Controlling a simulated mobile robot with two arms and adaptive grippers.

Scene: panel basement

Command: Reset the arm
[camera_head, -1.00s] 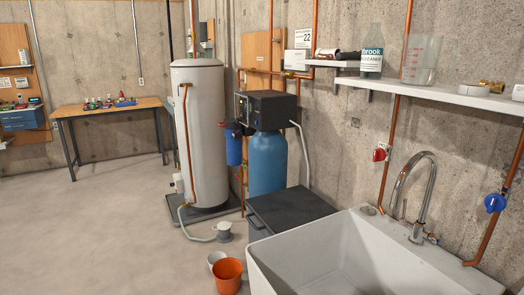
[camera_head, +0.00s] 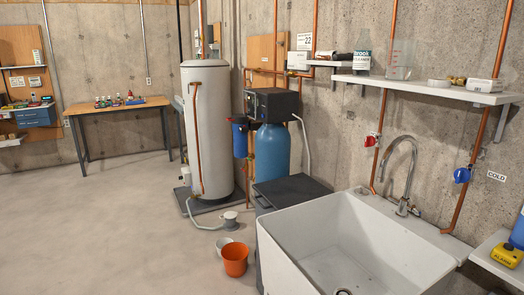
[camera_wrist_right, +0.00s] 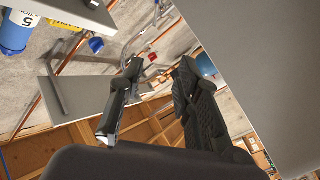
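My right gripper (camera_wrist_right: 161,72) shows in the right wrist view with its two dark fingers spread apart. Nothing is seen held between them. No arm of mine shows in the head view, and my left gripper is in neither view. The wrist view is strongly tilted. It shows a large plain grey surface on the right, close to the right finger, and I cannot tell whether they touch.
A white sink (camera_head: 291,255) stands in front, with a faucet (camera_head: 408,165) and a wall shelf (camera_head: 430,90) above. An orange bucket (camera_head: 235,260) is on the floor. A lower shelf (camera_head: 485,262) with a yellow alarm (camera_head: 507,255) is at right. Floor at left is clear.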

